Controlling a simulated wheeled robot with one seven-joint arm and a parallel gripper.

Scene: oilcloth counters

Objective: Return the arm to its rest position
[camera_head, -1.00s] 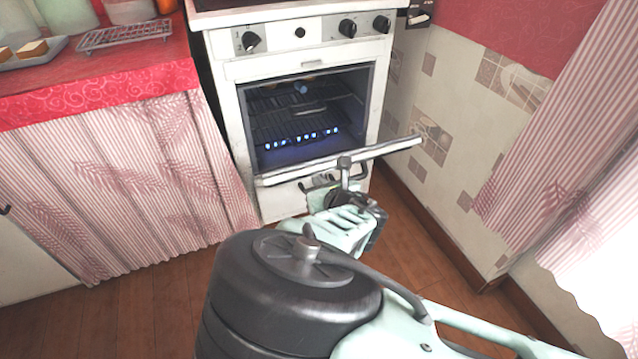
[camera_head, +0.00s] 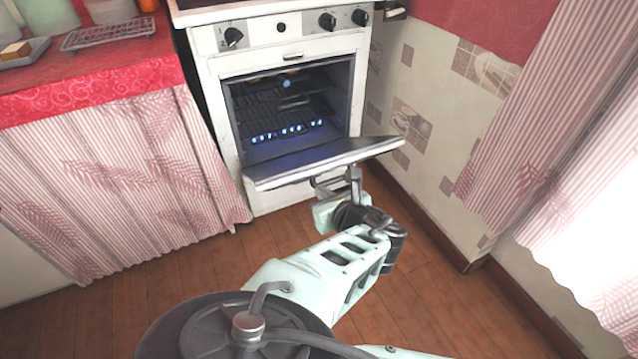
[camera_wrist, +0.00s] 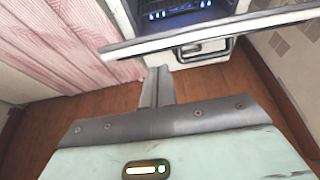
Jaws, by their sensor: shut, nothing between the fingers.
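My gripper (camera_head: 354,182) is shut and empty, in front of the white stove and close to the lowered oven door's right part. In the wrist view its fingers (camera_wrist: 157,88) are together, pointing toward the door, with floor behind them. The oven door (camera_head: 325,163) hangs partly open, tilted out from the stove, and its edge (camera_wrist: 215,34) crosses the top of the wrist view. A dark handle (camera_wrist: 204,50) shows below that edge. In the head view my fingertips overlap the door's underside; I cannot tell whether they touch. My arm stretches forward from the bottom of the head view.
The stove (camera_head: 280,38) has a lit oven with blue flames and racks. A red-covered counter (camera_head: 95,85) with a wire rack (camera_head: 108,30) and a striped curtain (camera_head: 120,190) stands left. A tiled wall (camera_head: 425,115) is close on the right. Wooden floor (camera_head: 215,280) lies open in front.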

